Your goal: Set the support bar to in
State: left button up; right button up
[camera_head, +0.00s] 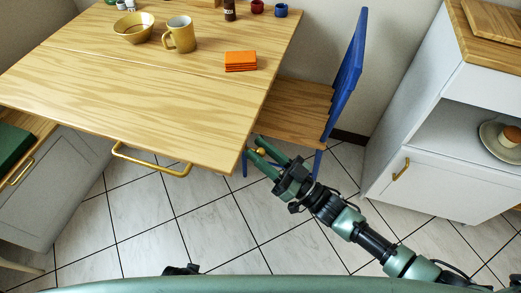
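The wooden table (120,85) has a fold line across its top and a gold U-shaped bar (150,163) along its near edge. A small gold knob (261,150) shows beside the table's right near corner; it may be the end of the support bar, whose rest is hidden under the top. My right gripper (257,153) reaches in from the lower right with its green fingers apart, one on either side of the knob. I cannot tell whether they touch it. My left gripper is not in view.
A blue chair (345,75) with a wooden seat stands close right of the table. A white cabinet (430,160) is farther right. A bowl (134,28), a mug (180,35) and an orange cloth stack (241,61) sit on the table. Tiled floor in front is clear.

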grip_shut()
dwell(1.4)
